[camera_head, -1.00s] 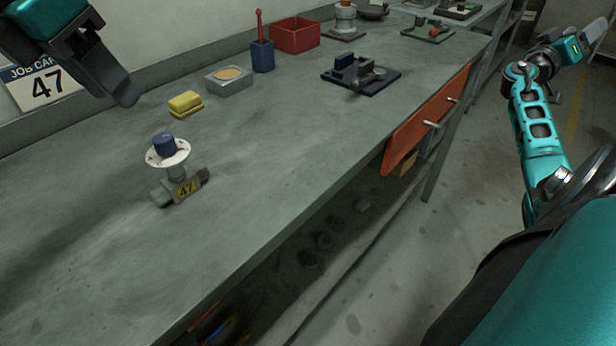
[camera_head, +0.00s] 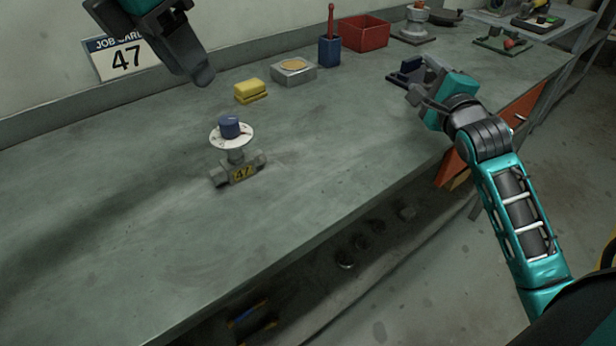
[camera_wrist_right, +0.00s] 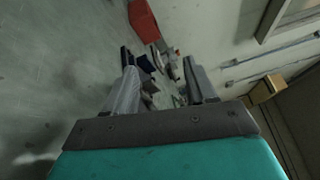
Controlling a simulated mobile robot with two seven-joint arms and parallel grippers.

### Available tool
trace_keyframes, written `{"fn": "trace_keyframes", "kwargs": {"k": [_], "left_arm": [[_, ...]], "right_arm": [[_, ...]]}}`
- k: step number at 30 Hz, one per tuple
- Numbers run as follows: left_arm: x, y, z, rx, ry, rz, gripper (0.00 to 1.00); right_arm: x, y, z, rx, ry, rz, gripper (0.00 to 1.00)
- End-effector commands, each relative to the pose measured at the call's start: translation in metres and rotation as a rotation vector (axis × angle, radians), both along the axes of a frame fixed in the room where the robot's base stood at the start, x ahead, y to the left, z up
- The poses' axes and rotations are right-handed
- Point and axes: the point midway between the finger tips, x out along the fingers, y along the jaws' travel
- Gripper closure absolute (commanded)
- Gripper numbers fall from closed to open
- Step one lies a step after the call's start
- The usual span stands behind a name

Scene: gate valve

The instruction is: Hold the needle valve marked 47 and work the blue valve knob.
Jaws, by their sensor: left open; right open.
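The needle valve marked 47 (camera_head: 243,172) stands upright on the green-grey bench, left of the picture's middle, with a yellow 47 tag on its grey body. A white round dial (camera_head: 232,141) sits on its stem, and the blue valve knob (camera_head: 229,127) tops it. My left gripper (camera_head: 200,78) is above the bench, up and left of the valve, apart from it and open. My right gripper (camera_head: 420,88) is open over the bench's right part, well to the right of the valve. Its two fingers also show in the right wrist view (camera_wrist_right: 165,90) with nothing between them.
A job card (camera_head: 122,58) reads 47. An orange drawer front (camera_head: 520,112) juts out. Bench around the valve is clear.

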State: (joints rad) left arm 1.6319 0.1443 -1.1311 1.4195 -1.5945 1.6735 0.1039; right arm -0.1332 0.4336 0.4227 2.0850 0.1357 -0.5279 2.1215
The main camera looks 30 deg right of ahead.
Motion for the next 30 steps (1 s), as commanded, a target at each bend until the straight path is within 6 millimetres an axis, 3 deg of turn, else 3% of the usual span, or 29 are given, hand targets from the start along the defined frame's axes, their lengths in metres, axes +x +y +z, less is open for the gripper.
{"fn": "trace_keyframes", "kwargs": {"k": [1,3,8,12,15,18,23,30], "left_arm": [[0.0,0.0,0.0,0.0,0.0,0.0,0.57],[0.0,0.0,0.0,0.0,0.0,0.0,0.57],[0.0,0.0,0.0,0.0,0.0,0.0,0.57],[0.0,0.0,0.0,0.0,0.0,0.0,0.57],[0.0,0.0,0.0,0.0,0.0,0.0,0.57],[0.0,0.0,0.0,0.0,0.0,0.0,0.57],[0.0,0.0,0.0,0.0,0.0,0.0,0.57],[0.0,0.0,0.0,0.0,0.0,0.0,0.57]], "right_arm": [[-0.002,0.031,0.003,0.129,-0.054,0.08,0.44],[-0.007,0.072,0.01,0.324,-0.121,0.193,0.44],[-0.032,0.163,0.021,0.787,-0.188,0.444,0.44],[-0.062,0.232,0.007,1.122,-0.11,0.593,0.44],[-0.08,0.267,-0.012,1.256,-0.02,0.64,0.44],[-0.094,0.29,-0.027,1.33,0.054,0.666,0.44],[-0.105,0.309,-0.038,1.381,0.112,0.685,0.44],[-0.088,0.32,-0.039,1.387,0.116,0.689,0.44]]}}
